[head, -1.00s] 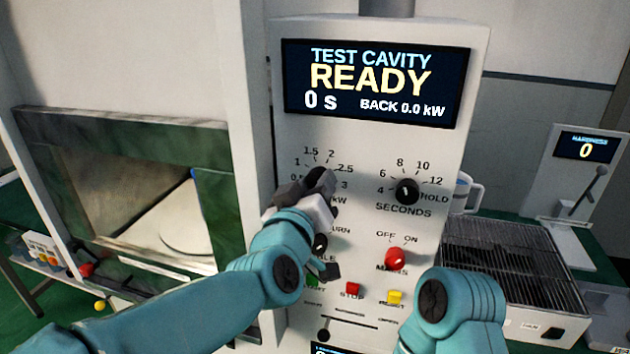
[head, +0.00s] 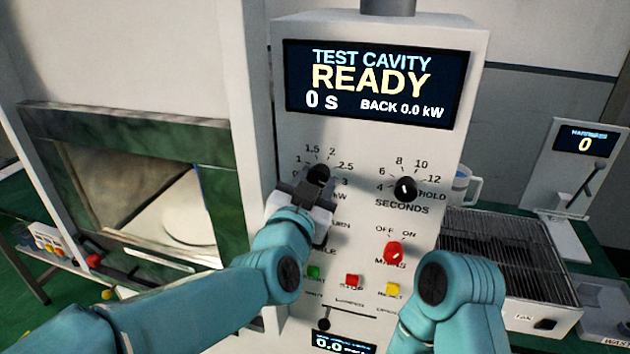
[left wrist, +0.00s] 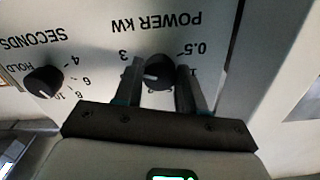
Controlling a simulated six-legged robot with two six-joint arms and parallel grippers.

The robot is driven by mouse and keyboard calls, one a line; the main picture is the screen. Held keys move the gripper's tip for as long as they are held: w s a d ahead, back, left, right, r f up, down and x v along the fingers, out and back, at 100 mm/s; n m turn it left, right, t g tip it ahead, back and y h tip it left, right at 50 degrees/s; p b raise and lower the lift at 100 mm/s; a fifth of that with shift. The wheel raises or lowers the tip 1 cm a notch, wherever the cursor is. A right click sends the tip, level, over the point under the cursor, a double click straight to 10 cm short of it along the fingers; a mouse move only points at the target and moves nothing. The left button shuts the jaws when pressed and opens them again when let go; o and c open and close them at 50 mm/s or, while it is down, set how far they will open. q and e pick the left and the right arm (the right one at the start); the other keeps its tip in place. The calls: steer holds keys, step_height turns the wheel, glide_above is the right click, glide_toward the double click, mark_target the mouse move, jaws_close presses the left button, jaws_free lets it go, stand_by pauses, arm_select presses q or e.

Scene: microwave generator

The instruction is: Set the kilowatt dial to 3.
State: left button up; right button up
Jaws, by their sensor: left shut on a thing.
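The kilowatt dial (head: 318,173) is a black round knob on the upright panel, inside a scale running past 1, 1.5, 2, 2.5 and 3. My left gripper (head: 310,184) is shut on it, covering its lower part in the head view. In the left wrist view, which is upside down, the dial (left wrist: 157,74) sits between the two fingers of the left gripper (left wrist: 157,82). Its white pointer mark faces left, toward the side where the 3 is printed. A finger hides part of the scale there, so the exact setting is unclear. My right gripper is out of view.
The black seconds dial (head: 405,189) is close to the right of the kilowatt dial. Below are a red mains knob (head: 393,252) and green, red (head: 352,281) and yellow buttons. The display (head: 378,82) reads READY, 0 s. An open cavity (head: 140,195) is at left.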

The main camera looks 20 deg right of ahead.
arm_select(q)
steer(key=shift+m, duration=0.3)
stand_by(0.4)
steer(key=o, duration=1.1)
steer(key=shift+s+a, duration=0.3)
steer(key=shift+s, duration=0.15)
steer(key=b+v, duration=0.3)
steer(key=v, duration=1.2)
steer(key=shift+s+a+b, duration=0.1)
steer(key=shift+a+b, duration=0.05)
steer(key=shift+b, duration=0.15)
steer(key=shift+a, duration=0.1)
